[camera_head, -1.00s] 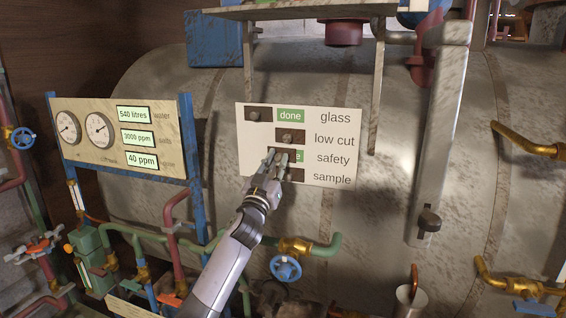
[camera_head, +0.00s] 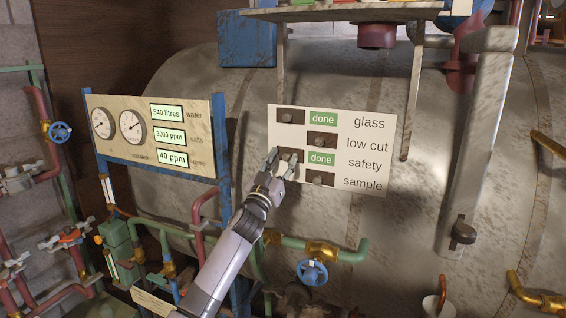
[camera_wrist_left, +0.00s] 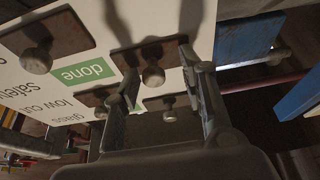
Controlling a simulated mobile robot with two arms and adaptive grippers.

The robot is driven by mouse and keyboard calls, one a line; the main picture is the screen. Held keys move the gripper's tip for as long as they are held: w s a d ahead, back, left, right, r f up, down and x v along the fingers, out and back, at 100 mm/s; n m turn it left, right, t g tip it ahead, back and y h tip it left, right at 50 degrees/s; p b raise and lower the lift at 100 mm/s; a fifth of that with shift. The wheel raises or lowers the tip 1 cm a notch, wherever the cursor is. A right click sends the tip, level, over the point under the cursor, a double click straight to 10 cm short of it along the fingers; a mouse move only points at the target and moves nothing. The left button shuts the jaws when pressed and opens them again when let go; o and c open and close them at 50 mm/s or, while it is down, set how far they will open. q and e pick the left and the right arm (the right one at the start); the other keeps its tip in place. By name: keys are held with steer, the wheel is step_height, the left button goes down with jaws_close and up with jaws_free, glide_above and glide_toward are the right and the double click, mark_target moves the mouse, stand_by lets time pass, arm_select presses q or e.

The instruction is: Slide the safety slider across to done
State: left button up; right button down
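The white panel (camera_head: 370,122) on the tank has several labelled rows with dark sliders. The safety slider (camera_head: 289,157) sits at the left of its row, with the green "done" sign (camera_head: 322,158) fully visible beside it. My left gripper (camera_head: 281,164) is in front of the slider, its fingers spread apart. In the left wrist view the safety knob (camera_wrist_left: 153,76) shows between the two separated fingers, with no clear contact. The sign also shows there (camera_wrist_left: 82,71). My right gripper is not in view.
The glass slider (camera_head: 290,116) is also left beside a green "done". The low cut slider (camera_head: 322,140) and sample slider (camera_head: 318,179) sit to the right. A gauge board (camera_head: 147,174) stands left; a blue valve wheel (camera_head: 312,271) is below.

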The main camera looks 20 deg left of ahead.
arm_select(q)
steer(key=shift+f, duration=0.1)
steer(key=shift+s+f, duration=0.1)
steer(key=shift+s, duration=0.15)
steer(key=v, duration=1.1)
steer(key=shift+s, duration=0.2)
steer(key=shift+f, duration=0.15)
